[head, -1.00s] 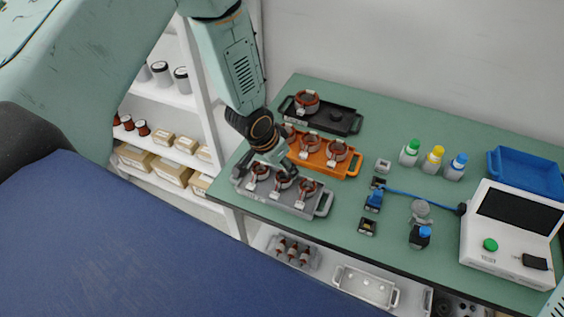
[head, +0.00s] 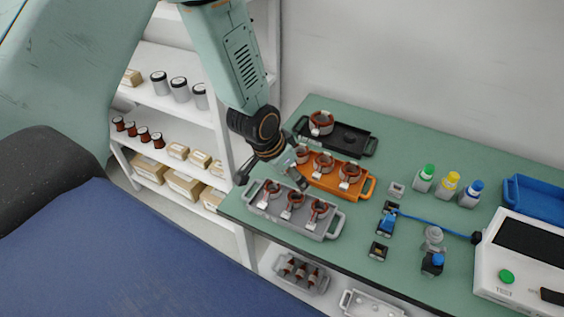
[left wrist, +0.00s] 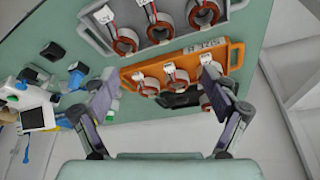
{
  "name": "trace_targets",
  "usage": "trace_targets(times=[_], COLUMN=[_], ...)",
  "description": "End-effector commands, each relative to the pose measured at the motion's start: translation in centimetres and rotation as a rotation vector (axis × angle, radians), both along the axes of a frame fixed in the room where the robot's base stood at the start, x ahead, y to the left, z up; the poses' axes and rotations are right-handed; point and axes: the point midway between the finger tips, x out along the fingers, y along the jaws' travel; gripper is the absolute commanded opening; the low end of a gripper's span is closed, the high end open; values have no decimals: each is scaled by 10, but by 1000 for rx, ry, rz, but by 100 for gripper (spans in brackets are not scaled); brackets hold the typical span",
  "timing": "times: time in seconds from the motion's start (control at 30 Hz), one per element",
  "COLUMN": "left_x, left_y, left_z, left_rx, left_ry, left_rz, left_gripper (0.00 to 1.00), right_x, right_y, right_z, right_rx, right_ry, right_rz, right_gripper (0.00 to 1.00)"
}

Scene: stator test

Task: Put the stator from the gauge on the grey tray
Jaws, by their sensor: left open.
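The grey tray (head: 331,234) lies at the table's near left edge with three copper-wound stators (head: 293,203) in a row; it also shows at the top of the left wrist view (left wrist: 97,43). My left gripper (head: 296,176) is open and empty, above the gap between the grey tray and the orange tray (head: 369,188). In the left wrist view its fingers (left wrist: 157,88) are apart, with orange-tray stators (left wrist: 147,83) beyond them. I cannot tell which device is the gauge; the small blue-and-black fixture (head: 387,222) and the grey round-topped device (head: 433,236) show no stator. My right gripper is out of view.
The orange tray holds three stators. Behind it a black tray (head: 350,138) holds one stator (head: 321,122). Bottles (head: 448,185), a blue bin (head: 535,199) and a white screen unit (head: 520,265) stand right. Shelves (head: 180,120) stand left of the table.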

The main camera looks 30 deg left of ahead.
Motion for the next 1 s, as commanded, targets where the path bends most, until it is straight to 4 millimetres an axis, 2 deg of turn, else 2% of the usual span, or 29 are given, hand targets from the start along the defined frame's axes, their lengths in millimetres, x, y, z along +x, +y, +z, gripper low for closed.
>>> trace_targets(times=[0.1,0.33,0.73,1.0], left_x=[-6,-14,-21,-23], left_y=[2,5,8,8], left_z=[19,38,55,59], left_rx=[-5,-3,0,-1], left_ry=[-4,-1,-1,0], left_rz=[3,2,1,0], left_gripper=[86,86,86,86], right_x=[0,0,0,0], right_y=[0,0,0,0], right_z=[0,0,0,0], right_rx=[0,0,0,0], right_ry=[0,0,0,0], right_rz=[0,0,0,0], right_gripper=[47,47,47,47])
